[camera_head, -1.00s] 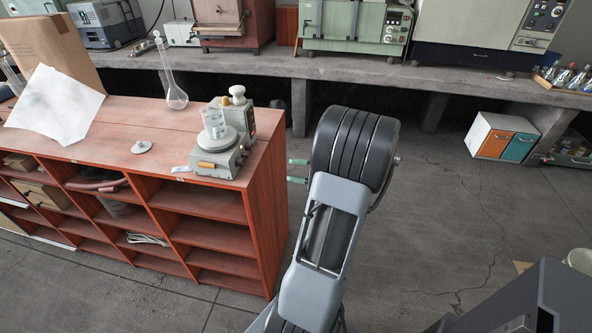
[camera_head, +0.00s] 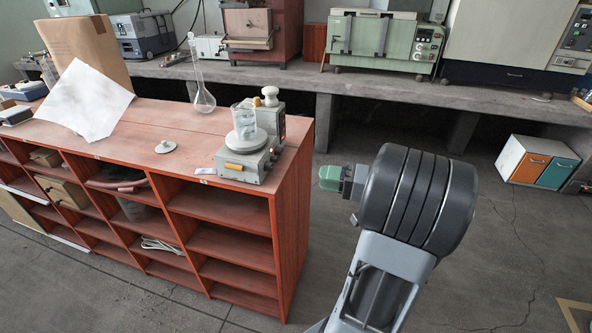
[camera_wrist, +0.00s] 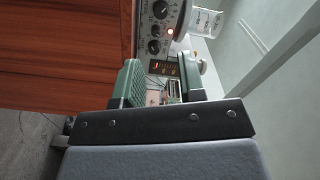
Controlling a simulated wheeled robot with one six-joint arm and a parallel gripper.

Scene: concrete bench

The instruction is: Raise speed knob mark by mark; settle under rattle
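A grey stirrer (camera_head: 247,169) stands on the right end of the red-brown shelf unit, with a clear glass beaker (camera_head: 244,119) on its round plate. In the wrist view the stirrer's panel (camera_wrist: 145,22) shows sideways, with dark knobs (camera_wrist: 157,30) and a lit red lamp (camera_wrist: 170,32). The knob lettering is too small to read, so I cannot tell which is the speed knob. The beaker (camera_wrist: 206,21) shows at the top there. My gripper (camera_head: 328,178) is right of the shelf unit, apart from the stirrer. In the wrist view its green fingers (camera_wrist: 160,78) are spread and hold nothing.
The shelf unit's top (camera_head: 130,125) carries a long-necked flask (camera_head: 204,101), a small white disc (camera_head: 166,147), a white sheet (camera_head: 85,102) and a cardboard box (camera_head: 88,52). A concrete bench (camera_head: 400,93) with machines runs behind. Floor is open right of the shelf.

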